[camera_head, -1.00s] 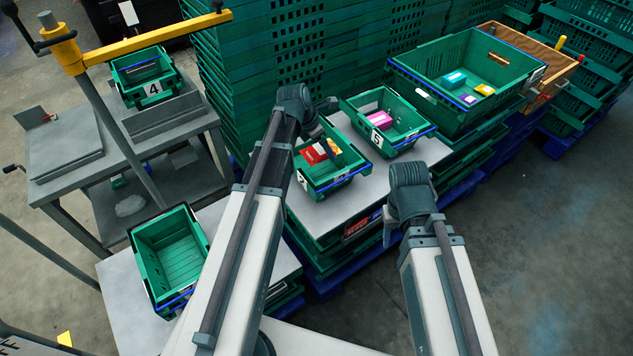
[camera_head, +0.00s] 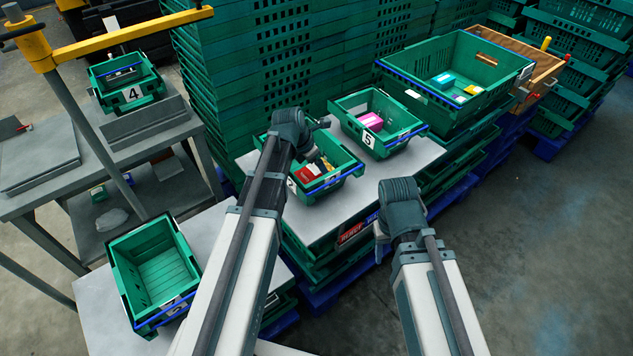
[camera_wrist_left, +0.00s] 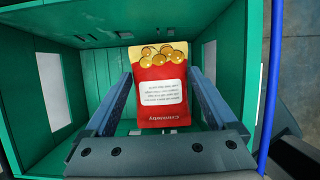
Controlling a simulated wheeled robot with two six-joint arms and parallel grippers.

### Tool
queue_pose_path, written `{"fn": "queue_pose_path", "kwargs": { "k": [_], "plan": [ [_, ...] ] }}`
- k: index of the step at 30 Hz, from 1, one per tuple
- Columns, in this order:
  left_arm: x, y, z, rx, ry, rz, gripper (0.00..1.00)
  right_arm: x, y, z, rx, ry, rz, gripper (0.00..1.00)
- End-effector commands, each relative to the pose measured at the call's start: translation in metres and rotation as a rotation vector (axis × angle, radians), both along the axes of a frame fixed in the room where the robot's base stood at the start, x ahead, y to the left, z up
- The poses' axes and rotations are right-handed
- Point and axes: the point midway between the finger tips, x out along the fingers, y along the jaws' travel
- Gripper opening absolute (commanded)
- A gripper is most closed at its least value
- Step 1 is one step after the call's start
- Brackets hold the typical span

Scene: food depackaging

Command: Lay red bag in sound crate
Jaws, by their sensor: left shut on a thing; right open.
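The red bag (camera_wrist_left: 160,95), with a yellow top showing round golden shapes and a white label, is between the fingers of my left gripper (camera_wrist_left: 160,105) in the left wrist view. The fingers are shut on its sides, and green crate walls surround it. In the head view the red bag (camera_head: 307,173) shows inside the small numbered crate (camera_head: 338,181), with my left gripper (camera_head: 318,158) at it and partly hidden by my wrist. An empty green crate (camera_head: 152,232) stands at the left. My right gripper (camera_head: 381,231) is open and empty. Which crate is the sound one I cannot tell.
Crate 5 (camera_head: 403,142) holds a pink item beside the bag's crate. A large crate (camera_head: 520,75) with several coloured packs is at back right. Crate 4 (camera_head: 147,98) stands on a grey cart. A tall crate stack (camera_head: 240,70) rises behind.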

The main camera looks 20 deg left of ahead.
Motion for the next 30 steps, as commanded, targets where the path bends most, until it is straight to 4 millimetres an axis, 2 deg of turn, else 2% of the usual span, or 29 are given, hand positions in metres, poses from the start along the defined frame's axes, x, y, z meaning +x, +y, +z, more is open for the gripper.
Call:
{"fn": "queue_pose_path", "kwargs": {
  "k": [7, 15, 28, 29, 30],
  "plan": [
    [0.0, 0.0, -0.008, 0.0, 0.0, 0.0, 0.37, 0.0, 0.0, -0.008, 0.0, 0.0, 0.0, 0.5],
    [0.0, 0.0, -0.039, 0.0, 0.0, 0.0, 0.37, 0.0, 0.0, -0.039, 0.0, 0.0, 0.0, 0.5],
    [0.0, 0.0, -0.042, 0.0, 0.0, 0.0, 0.37, 0.0, 0.0, -0.042, 0.0, 0.0, 0.0, 0.5],
    [0.0, 0.0, -0.042, 0.0, 0.0, 0.0, 0.93, 0.0, 0.0, -0.042, 0.0, 0.0, 0.0, 0.5],
    [0.0, 0.0, -0.041, 0.0, 0.0, 0.0, 1.0, 0.0, 0.0, -0.041, 0.0, 0.0, 0.0, 0.5]
  ]
}}
